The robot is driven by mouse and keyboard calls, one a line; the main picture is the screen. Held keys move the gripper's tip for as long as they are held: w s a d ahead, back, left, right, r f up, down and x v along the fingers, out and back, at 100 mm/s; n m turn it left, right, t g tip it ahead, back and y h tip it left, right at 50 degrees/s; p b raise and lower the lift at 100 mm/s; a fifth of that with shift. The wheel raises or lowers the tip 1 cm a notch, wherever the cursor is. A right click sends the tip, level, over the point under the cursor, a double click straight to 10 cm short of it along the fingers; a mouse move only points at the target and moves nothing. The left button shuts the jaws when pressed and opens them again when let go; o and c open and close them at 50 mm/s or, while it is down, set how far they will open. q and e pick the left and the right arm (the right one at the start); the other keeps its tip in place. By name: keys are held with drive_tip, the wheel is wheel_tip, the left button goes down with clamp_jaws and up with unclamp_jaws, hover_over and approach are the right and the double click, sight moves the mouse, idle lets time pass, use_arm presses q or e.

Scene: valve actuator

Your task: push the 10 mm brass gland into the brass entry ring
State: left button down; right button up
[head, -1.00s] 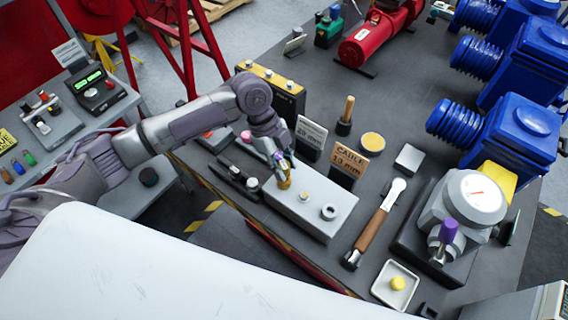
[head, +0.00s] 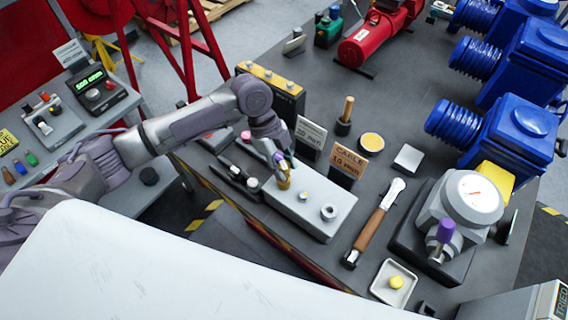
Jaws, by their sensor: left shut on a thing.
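My left gripper (head: 281,163) points down over the left part of a pale grey block (head: 315,225). It is shut on a brass-coloured piece, apparently the brass gland (head: 284,182), which is upright at the block's top. I cannot tell whether the gland touches the block or sits in a ring, as its lower end and the surface under it are hard to make out. My right gripper is not in view.
A "CABLE 10 mm" card (head: 350,161) and another card (head: 308,138) stand behind the block. A tray (head: 393,283) holds a yellow piece.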

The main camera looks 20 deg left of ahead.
use_arm(q)
drive_tip(key=shift+f+b, duration=0.75)
drive_tip(key=shift+f, duration=0.8)
drive_tip(key=c, duration=0.7)
unclamp_jaws()
drive_tip(key=shift+r, duration=0.1)
drive_tip(key=v, duration=1.1)
drive_tip(key=shift+r, duration=0.4)
drive_tip(key=shift+a+f, duration=0.1)
drive_tip(key=shift+a, duration=0.05)
